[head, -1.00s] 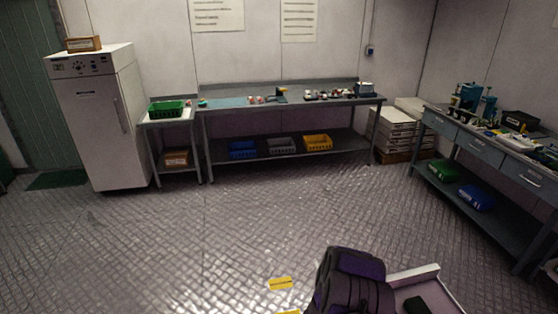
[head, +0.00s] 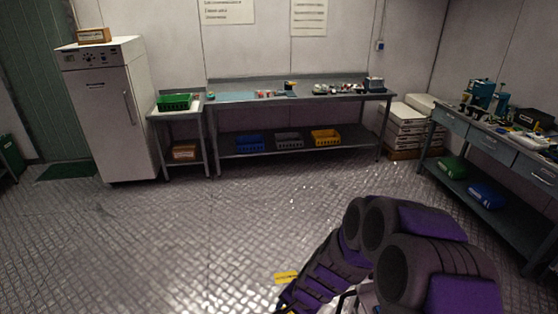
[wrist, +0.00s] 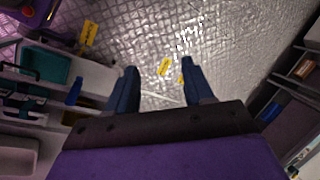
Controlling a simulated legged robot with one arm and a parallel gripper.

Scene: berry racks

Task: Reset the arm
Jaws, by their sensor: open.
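My gripper (wrist: 158,88) shows in the wrist view with its two dark blue fingers spread apart. It is open and only the floor shows between the fingers. In the head view my purple and black arm is folded at the bottom right, and the fingers cannot be made out there.
A workbench (head: 300,95) with small items on top stands at the back wall. A small table with a green basket (head: 174,102) and a white cabinet (head: 105,110) stand to its left. Another bench (head: 490,140) stands at the right. The metal floor (head: 180,240) between is clear.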

